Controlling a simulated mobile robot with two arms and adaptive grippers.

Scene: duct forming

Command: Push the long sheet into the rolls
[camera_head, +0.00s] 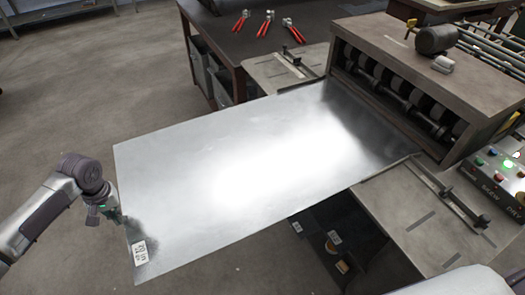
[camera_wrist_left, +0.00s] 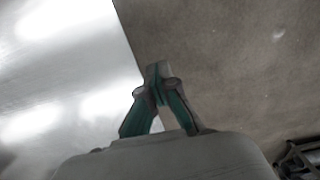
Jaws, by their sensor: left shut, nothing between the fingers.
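The long sheet (camera_head: 230,165) is a shiny flat metal plate with a small white label near its front left corner. Its far right end lies on the machine's feed table, at the opening below the rolls (camera_head: 395,88); whether it touches the rolls I cannot tell. Its left end sticks out over the floor. My left gripper (camera_head: 122,219) is at the sheet's left edge, near the label. In the left wrist view the fingers (camera_wrist_left: 158,70) are shut with nothing between them, beside the edge of the sheet (camera_wrist_left: 60,75). Contact is unclear. My right gripper is not in view.
The roll machine (camera_head: 440,70) has side guides (camera_head: 445,190) on its feed table and a control panel (camera_head: 500,170) with a lit green button at right. A dark workbench (camera_head: 240,45) with several red-handled tools stands behind. The floor at left is clear.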

